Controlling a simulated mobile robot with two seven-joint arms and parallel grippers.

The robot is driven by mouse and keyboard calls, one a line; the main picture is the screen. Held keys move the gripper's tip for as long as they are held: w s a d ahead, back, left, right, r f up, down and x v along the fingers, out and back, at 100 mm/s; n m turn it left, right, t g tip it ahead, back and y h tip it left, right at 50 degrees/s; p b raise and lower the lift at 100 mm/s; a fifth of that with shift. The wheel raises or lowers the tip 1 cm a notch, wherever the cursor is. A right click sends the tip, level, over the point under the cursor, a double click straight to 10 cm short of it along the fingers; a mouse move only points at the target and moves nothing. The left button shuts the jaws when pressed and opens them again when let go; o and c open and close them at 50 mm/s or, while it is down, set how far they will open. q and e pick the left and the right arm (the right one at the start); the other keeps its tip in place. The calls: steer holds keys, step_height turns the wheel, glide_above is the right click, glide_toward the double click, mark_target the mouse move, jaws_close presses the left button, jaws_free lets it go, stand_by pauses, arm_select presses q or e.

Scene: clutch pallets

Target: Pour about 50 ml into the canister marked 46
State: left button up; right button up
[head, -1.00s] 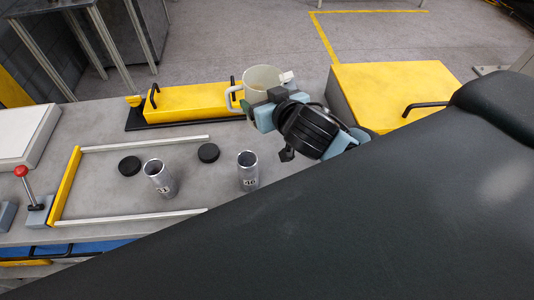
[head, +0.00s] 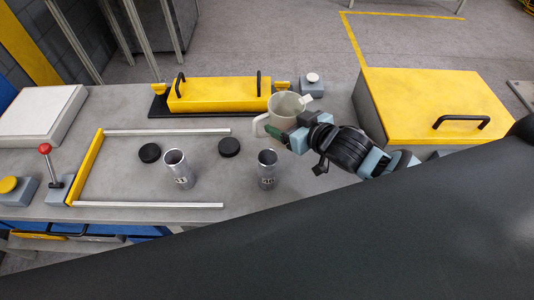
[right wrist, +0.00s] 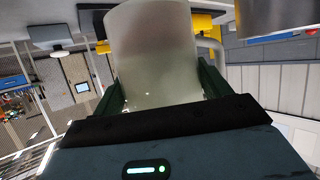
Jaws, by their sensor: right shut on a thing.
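The canister marked 46 (head: 267,172) is an open metal cylinder standing upright on the grey bench. A second open metal canister (head: 179,172) stands to its left; its number is hard to read. My right gripper (head: 303,133) is shut on a pale translucent jug (head: 284,107) with a handle on its left side. The jug is just behind and above the canister marked 46, apart from it and roughly upright. In the right wrist view the jug (right wrist: 155,55) sits between the fingers (right wrist: 160,92). Its liquid level cannot be made out. My left gripper is not in view.
Two black lids (head: 149,152) (head: 229,147) lie behind the canisters. Pale rails (head: 150,205) and a yellow bar (head: 84,170) border the area. A yellow lidded block (head: 215,94) stands behind, a big yellow box (head: 430,100) right. A red-knobbed lever (head: 46,149) is left.

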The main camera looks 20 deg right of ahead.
steer(key=f, duration=0.1)
steer(key=d+f+n+y, duration=0.1)
steer(key=f, duration=0.1)
steer(key=w+f+g+y, duration=0.1)
steer(key=f, duration=0.1)
steer(key=shift+d+f+n+b, duration=0.15)
steer(key=shift+d+n+b, duration=0.05)
steer(key=shift+n+b, duration=0.2)
steer(key=shift+w+d+f, duration=0.2)
steer(key=shift+d+f, duration=0.3)
steer(key=shift+d, duration=0.05)
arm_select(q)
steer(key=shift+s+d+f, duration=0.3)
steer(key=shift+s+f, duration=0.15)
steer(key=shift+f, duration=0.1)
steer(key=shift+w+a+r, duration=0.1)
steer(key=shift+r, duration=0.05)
arm_select(e)
steer(key=shift+s+a+r+n, duration=0.1)
steer(key=shift+r+n, duration=0.1)
steer(key=shift+n, duration=0.1)
